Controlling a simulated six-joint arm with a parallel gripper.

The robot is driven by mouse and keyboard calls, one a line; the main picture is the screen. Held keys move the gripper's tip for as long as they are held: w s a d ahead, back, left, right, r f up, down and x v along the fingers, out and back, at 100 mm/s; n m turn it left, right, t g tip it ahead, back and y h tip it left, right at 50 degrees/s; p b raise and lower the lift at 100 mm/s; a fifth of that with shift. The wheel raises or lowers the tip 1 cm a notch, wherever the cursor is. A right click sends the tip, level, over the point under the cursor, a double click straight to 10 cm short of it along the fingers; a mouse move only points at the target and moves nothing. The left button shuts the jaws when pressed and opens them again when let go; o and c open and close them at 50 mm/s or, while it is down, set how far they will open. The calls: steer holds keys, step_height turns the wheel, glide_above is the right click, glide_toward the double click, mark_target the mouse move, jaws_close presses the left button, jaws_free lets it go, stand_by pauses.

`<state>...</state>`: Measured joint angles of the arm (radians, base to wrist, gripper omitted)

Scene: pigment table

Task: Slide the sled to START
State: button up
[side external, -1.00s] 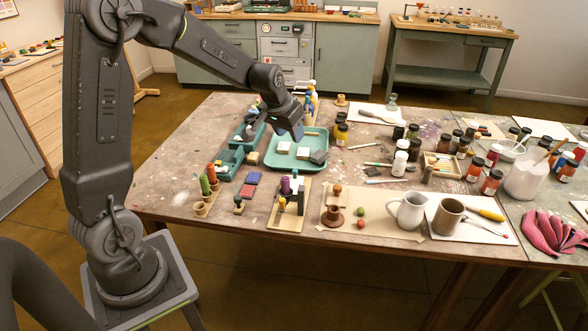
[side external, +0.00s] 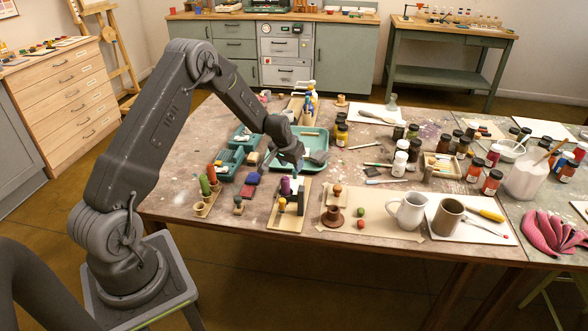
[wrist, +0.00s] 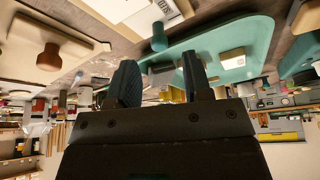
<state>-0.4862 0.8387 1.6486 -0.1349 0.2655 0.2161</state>
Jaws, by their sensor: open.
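I cannot make out a START mark, and no piece is clearly the sled. A pale board (side external: 279,221) at the near edge of the table carries a purple cylinder (side external: 285,186), a dark upright block (side external: 300,199) and a small yellow piece (side external: 282,204). My gripper (side external: 297,166) is above and just behind this board, in front of the teal tray (side external: 318,156). In the wrist view my gripper (wrist: 160,82) has its two dark fingers apart with nothing seen held between them. A teal cylinder (wrist: 160,38) shows beyond the fingertips.
A red-and-green peg rack (side external: 207,199), a dark red pad (side external: 247,192) and a small stamp (side external: 238,205) stand to the left. A brown-knobbed piece (side external: 335,215), a white jug (side external: 407,211) and a brown mug (side external: 447,217) stand to the right. Bottles crowd farther right.

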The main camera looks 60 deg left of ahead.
mark_target(294, 171)
steer(key=shift+x, duration=1.8)
steer(key=shift+d, duration=0.1)
steer(key=shift+c, duration=0.3)
jaws_close()
